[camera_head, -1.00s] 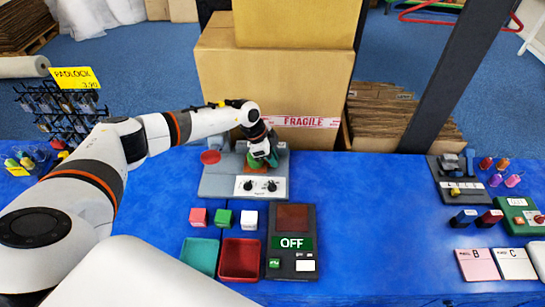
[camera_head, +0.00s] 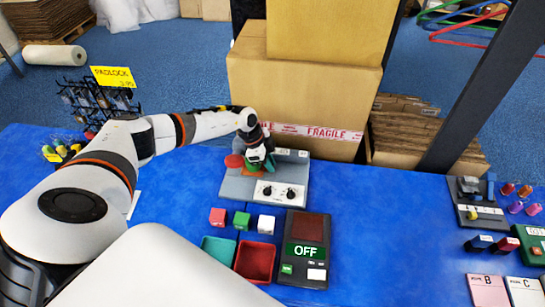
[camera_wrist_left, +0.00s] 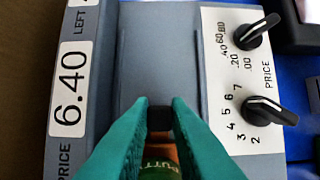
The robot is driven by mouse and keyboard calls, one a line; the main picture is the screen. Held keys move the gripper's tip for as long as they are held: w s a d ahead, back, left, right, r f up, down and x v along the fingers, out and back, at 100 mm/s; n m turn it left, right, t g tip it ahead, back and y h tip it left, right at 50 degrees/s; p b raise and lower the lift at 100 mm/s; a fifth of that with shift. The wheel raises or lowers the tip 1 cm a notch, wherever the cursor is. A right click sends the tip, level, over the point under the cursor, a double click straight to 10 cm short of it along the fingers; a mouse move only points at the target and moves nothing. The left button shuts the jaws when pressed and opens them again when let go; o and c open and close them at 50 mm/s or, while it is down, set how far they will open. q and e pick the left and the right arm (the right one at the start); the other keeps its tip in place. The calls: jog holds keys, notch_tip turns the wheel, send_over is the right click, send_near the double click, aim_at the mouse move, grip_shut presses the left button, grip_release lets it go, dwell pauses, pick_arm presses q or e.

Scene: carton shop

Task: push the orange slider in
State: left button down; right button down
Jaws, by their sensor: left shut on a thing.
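A grey device (camera_head: 238,188) with two black knobs on a white price panel stands at the back of the blue table. The piece shows black at the fingertips and orange below, with a partly hidden green label. The wrist view shows a 6.40 price window beside the fingers. My right gripper is out of view.
Large cartons (camera_head: 300,95) stand close behind the device. Red, green and white cubes (camera_head: 241,220), two trays (camera_head: 256,262) and a panel reading OFF (camera_head: 305,252) lie in front. Other small devices are at the right. The table between is clear.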

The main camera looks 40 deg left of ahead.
pick_arm(q)
jog(key=c, duration=1.4)
grip_release()
jog(key=shift+o, duration=0.2)
jog(key=v, duration=1.2)
